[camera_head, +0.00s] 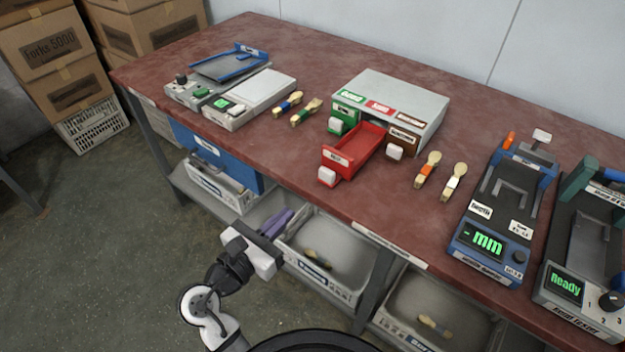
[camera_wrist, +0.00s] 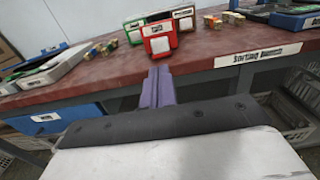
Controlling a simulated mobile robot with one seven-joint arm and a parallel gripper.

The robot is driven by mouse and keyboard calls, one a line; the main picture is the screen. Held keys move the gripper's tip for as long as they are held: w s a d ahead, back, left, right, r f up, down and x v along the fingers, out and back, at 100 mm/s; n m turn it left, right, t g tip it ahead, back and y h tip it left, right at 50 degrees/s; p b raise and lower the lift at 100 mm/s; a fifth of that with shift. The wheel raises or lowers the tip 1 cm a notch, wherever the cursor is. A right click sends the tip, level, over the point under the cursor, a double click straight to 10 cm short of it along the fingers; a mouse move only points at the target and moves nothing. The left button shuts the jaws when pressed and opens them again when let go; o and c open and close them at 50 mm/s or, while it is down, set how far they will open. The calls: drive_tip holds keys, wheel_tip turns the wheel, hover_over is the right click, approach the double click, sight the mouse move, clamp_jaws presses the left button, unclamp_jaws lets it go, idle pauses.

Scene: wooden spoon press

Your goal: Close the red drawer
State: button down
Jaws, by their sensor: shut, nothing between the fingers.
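The red drawer (camera_head: 352,150) is pulled out of the grey cabinet (camera_head: 400,97) on the red-brown bench, its front with a white handle facing the bench's front edge. In the wrist view the red drawer front (camera_wrist: 160,42) stands just beyond my fingers. My gripper (camera_head: 276,223) is shut and empty. In the head view it is in front of the bench edge, lower left of the drawer and apart from it. In the wrist view my purple fingers (camera_wrist: 158,85) point toward the drawer.
A green drawer (camera_head: 343,120) and a brown drawer (camera_head: 403,142) flank the red one. Wooden spoons (camera_head: 428,168) lie on both sides. A scale (camera_head: 250,95) and a thickness gauge (camera_head: 500,210) stand on the bench. Bins (camera_head: 325,262) are below. The bench before the drawer is clear.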

sight(325, 175)
drive_tip(key=p+x, duration=0.1)
drive_tip(key=x, duration=1)
drive_tip(key=shift+w+d+p, duration=0.1)
drive_tip(key=shift+w+p, duration=0.1)
drive_tip(key=shift+p, duration=0.1)
drive_tip(key=shift+w+d+r+p, duration=0.15)
drive_tip(key=shift+w+d+p, duration=0.1)
drive_tip(key=shift+w+p, duration=0.15)
drive_tip(key=shift+p+x, duration=0.95)
drive_tip(key=shift+x, duration=0.15)
drive_tip(key=shift+w+d+f, duration=0.2)
drive_tip(key=shift+w+d, duration=0.15)
drive_tip(key=shift+w, duration=0.05)
drive_tip(key=shift+s+a+p, duration=0.1)
drive_tip(key=shift+p, duration=0.2)
